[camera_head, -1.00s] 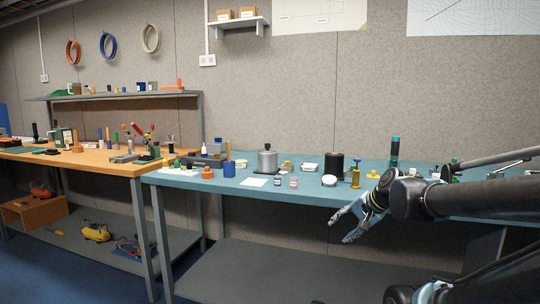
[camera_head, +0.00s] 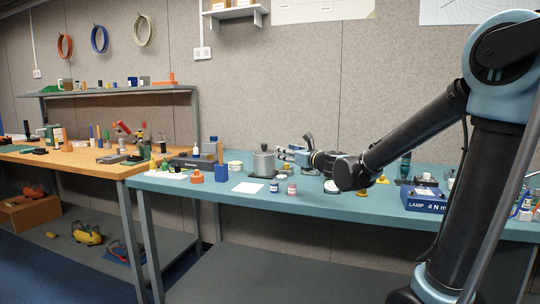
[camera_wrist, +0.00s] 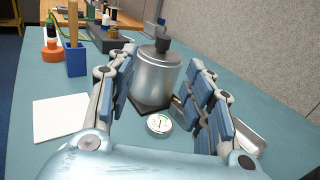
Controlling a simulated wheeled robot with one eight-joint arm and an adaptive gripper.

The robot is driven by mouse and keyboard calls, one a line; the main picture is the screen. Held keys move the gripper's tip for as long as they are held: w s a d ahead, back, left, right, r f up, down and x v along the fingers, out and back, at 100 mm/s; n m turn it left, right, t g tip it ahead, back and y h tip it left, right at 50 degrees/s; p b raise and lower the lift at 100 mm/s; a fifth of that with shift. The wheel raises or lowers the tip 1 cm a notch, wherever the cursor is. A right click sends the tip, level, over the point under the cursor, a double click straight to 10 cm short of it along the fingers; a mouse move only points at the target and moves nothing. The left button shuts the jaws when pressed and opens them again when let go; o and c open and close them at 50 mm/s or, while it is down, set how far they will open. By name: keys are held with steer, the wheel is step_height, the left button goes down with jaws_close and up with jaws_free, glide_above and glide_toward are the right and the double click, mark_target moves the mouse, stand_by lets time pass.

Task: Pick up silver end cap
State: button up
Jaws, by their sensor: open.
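A large silver cylinder (camera_wrist: 157,80) with a black knob (camera_wrist: 163,44) stands upright on a dark square base (camera_wrist: 152,108), between my open fingers in the wrist view. It also shows in the head view (camera_head: 264,165). I cannot tell whether the silver end cap is its top or a separate piece. My gripper (camera_wrist: 167,62) is open and empty, with one finger on each side of the picture and the cylinder beyond. In the head view my gripper (camera_head: 285,154) is just right of the cylinder. A pale silvery piece (camera_wrist: 248,137) is partly hidden by the right finger.
A round dial gauge (camera_wrist: 159,124) lies in front of the cylinder. White paper (camera_wrist: 62,128) and a blue holder (camera_wrist: 76,59) are at left. Two small jars (camera_head: 292,188) stand near the teal table's front edge. A blue lamp box (camera_head: 424,200) is at right.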

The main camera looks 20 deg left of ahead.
glide_toward(266, 145)
steer(key=x, duration=0.5)
steer(key=shift+w+d, duration=0.1)
steer(key=shift+x, duration=3.1)
steer(key=shift+f, duration=0.1)
steer(key=c, duration=1)
